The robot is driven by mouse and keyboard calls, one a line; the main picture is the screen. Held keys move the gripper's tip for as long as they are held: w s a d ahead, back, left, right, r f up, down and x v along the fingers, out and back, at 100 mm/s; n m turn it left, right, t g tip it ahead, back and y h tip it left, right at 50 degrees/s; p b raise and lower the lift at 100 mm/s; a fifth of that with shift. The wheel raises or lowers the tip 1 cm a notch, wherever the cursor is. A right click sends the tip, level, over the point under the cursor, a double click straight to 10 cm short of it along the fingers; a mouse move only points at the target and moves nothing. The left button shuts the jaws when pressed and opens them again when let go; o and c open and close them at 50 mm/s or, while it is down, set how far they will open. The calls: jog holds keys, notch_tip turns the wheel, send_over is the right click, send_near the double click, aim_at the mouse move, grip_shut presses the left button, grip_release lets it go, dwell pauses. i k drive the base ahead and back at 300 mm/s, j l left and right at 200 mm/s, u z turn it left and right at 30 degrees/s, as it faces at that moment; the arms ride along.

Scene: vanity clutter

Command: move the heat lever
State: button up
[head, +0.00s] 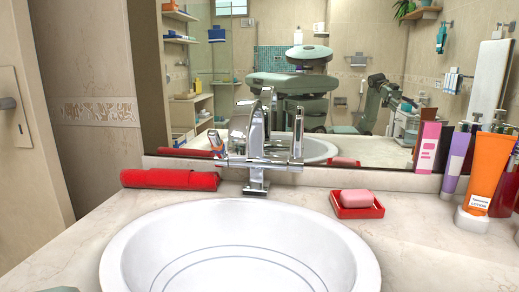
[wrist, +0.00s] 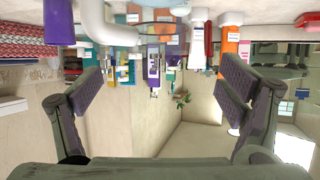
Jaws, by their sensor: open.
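A chrome faucet (head: 257,150) stands behind the sink in the head view. The faucet cannot be made out in the wrist view. The gripper is not directly seen at the faucet in the head view.
The white sink (head: 345,255) fills the front. A folded red towel (head: 170,179) lies left of the faucet. A pink soap (head: 356,197) sits in a red dish (head: 372,212) at right. Several tubes, including an orange one (head: 483,188), stand further right. A mirror (head: 400,120) backs the counter.

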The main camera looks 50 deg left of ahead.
aim_at(222, 159)
jog(key=k+l, duration=0.2)
jog(key=k, duration=0.3)
jog(key=k+l, duration=0.2)
jog(key=k, duration=0.25)
